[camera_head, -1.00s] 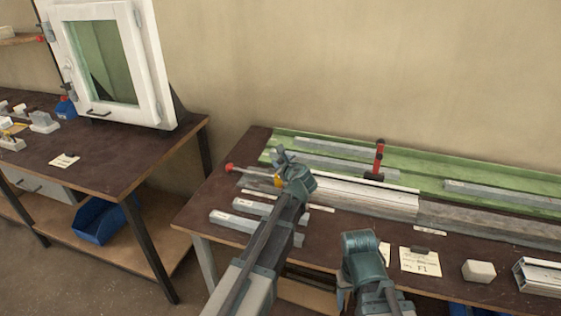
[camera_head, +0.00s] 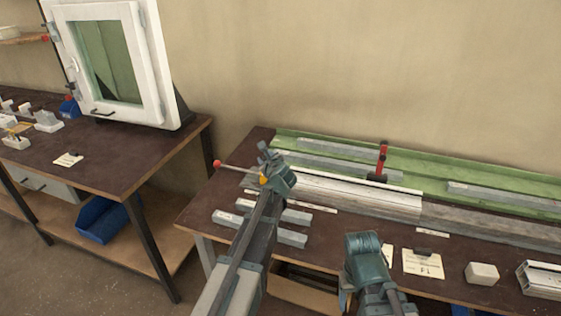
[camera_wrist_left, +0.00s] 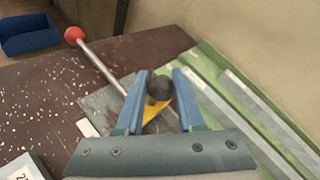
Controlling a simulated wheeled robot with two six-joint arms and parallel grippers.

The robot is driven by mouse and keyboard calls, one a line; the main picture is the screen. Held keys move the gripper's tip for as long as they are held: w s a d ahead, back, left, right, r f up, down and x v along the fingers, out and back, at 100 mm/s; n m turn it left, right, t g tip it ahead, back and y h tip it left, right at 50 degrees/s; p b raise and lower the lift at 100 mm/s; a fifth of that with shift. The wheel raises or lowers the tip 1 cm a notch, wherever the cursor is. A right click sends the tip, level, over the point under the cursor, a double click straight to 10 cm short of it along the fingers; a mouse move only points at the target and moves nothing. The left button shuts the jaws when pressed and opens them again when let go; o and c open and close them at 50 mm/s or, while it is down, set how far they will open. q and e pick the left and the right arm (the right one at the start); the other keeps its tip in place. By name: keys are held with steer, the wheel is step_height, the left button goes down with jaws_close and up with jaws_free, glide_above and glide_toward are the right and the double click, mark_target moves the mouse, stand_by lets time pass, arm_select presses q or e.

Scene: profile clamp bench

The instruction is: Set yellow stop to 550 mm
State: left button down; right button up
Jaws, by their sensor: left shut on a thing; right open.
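The yellow stop (camera_head: 263,180) sits near the left end of the pale rail, partly hidden by my left gripper (camera_head: 267,160). In the left wrist view its yellow part (camera_wrist_left: 151,110) shows below a black knob (camera_wrist_left: 161,88). The blue fingers of my left gripper (camera_wrist_left: 161,78) are shut on this knob, one on each side. A rod with a red ball (camera_head: 217,163) reaches out to the left beside the stop. My right gripper (camera_head: 362,246) is open and empty over the table's front part; its fingertips are mostly hidden. Scale marks are not readable.
A red upright piece (camera_head: 382,158) stands on the green bed (camera_head: 440,175). Loose grey bars (camera_head: 262,227) lie in front of the rail (camera_head: 350,195). A note card (camera_head: 422,264) and a pale block (camera_head: 482,273) lie front right. A window frame stands on the left bench.

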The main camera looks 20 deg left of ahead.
arm_select(q)
steer(key=a, duration=0.3)
steer(key=shift+a, duration=0.3)
steer(key=c, duration=0.5)
jaws_free()
steer(key=shift+d, duration=0.1)
steer(key=p+v, duration=0.4)
steer(key=v, duration=0.9)
steer(key=shift+s+d+r+p, duration=0.15)
steer(key=shift+s+d+p, duration=0.05)
steer(key=shift+s+p, duration=0.15)
